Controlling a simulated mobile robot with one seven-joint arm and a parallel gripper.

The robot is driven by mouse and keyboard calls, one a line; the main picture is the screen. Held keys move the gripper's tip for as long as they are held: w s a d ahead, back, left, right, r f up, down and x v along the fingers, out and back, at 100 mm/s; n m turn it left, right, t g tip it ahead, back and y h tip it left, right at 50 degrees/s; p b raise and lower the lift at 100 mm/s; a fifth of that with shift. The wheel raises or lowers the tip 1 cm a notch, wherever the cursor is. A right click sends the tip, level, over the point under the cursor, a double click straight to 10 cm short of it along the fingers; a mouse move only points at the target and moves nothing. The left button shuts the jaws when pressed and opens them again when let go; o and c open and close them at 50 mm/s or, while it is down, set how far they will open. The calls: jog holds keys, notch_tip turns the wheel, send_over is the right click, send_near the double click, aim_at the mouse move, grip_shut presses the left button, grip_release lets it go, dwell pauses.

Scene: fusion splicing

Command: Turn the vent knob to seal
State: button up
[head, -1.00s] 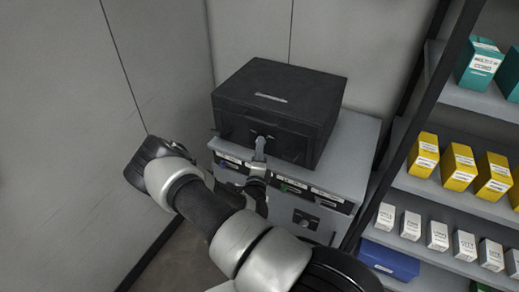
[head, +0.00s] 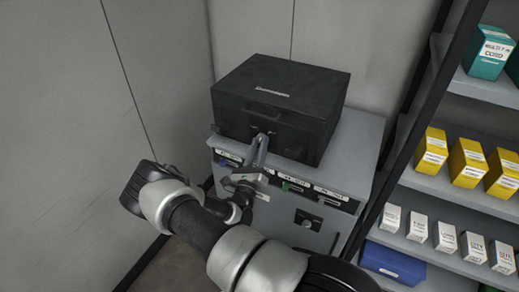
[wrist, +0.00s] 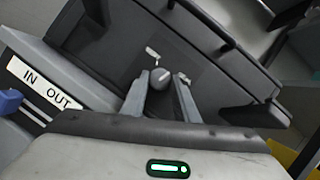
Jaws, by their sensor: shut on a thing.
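The vent knob (wrist: 161,77) is a small round grey knob with a pale pointer line, on the dark front panel of the black box (head: 290,90). A small white mark shows on the panel beside it. My gripper (wrist: 160,84) has one finger on each side of the knob and is shut on it. The wrist view is tilted relative to the box. In the head view my gripper (head: 263,138) reaches the front of the box, and its fingers hide the knob there.
The box stands on a grey cabinet (head: 358,150) with labelled slots along its front; an "IN OUT" label (wrist: 45,85) shows in the wrist view. A shelf rack (head: 410,185) with yellow, white and teal boxes stands at right. Walls stand behind and left.

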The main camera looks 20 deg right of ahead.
jog(key=m+g+h, duration=0.1)
jog(key=m, duration=0.1)
jog(key=m+g+h+b, duration=0.1)
jog(key=m, duration=0.2)
jog(key=m+h+b, duration=0.1)
jog(key=m, duration=0.2)
jog(key=shift+w+a+f+g, duration=0.1)
jog(key=shift+w+a+g, duration=0.1)
jog(key=shift+g, duration=0.2)
jog(key=shift+m, duration=0.4)
jog(key=o, duration=1.1)
jog(key=shift+c, duration=0.2)
jog(key=v, duration=1.7)
jog(key=shift+f+b, duration=0.25)
jog(key=shift+b, duration=0.15)
jog(key=shift+a+r, duration=0.1)
